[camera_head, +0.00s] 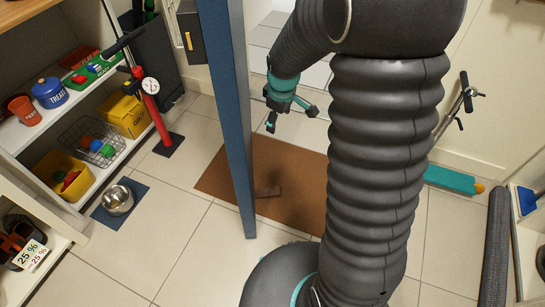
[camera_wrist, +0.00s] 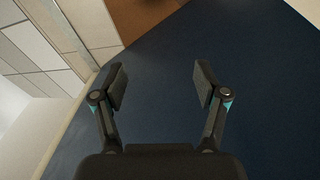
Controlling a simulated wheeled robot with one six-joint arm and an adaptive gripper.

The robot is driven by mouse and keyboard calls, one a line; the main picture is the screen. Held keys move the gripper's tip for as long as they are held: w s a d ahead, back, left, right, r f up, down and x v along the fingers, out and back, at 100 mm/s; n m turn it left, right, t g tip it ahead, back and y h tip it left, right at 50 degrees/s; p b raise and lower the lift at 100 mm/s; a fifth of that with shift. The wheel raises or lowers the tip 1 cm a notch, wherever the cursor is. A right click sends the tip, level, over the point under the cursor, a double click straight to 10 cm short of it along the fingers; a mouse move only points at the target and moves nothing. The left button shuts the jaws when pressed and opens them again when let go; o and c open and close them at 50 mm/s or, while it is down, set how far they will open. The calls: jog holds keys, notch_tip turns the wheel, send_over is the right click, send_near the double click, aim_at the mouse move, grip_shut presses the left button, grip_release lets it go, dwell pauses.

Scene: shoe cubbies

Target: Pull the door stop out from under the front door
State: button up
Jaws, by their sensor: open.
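The front door (camera_head: 228,110) is blue and stands open, seen nearly edge-on in the head view. Its blue face (camera_wrist: 160,130) fills most of the wrist view. My gripper (camera_head: 291,117) is open and empty, above the far part of the mat and right of the door, apart from the door stop. Its two spread fingers also show in the wrist view (camera_wrist: 161,86), with nothing between them.
The brown doormat (camera_head: 218,176) lies on pale tiles. Left are shelves with pots and baskets, a red floor pump (camera_head: 150,87) and a metal bowl (camera_head: 117,199) on a blue mat. Right are a teal object (camera_head: 450,179) and a dark roll (camera_head: 495,250).

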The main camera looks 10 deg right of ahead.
jog(key=w+f+n+g, duration=0.1)
jog(key=w+f+n, duration=0.15)
jog(key=f, duration=0.65)
jog(key=w+f+n+g, duration=0.1)
jog(key=w+f+n, duration=0.15)
jog(key=f, duration=0.65)
jog(key=n, duration=0.2)
send_near(276, 190)
jog(key=shift+g, duration=0.3)
jog(key=f, duration=0.5)
jog(key=f+b, duration=0.1)
jog(key=f, duration=0.4)
jog(key=shift+w+a, duration=0.1)
jog(key=shift+w, duration=0.1)
jog(key=c, duration=1.3)
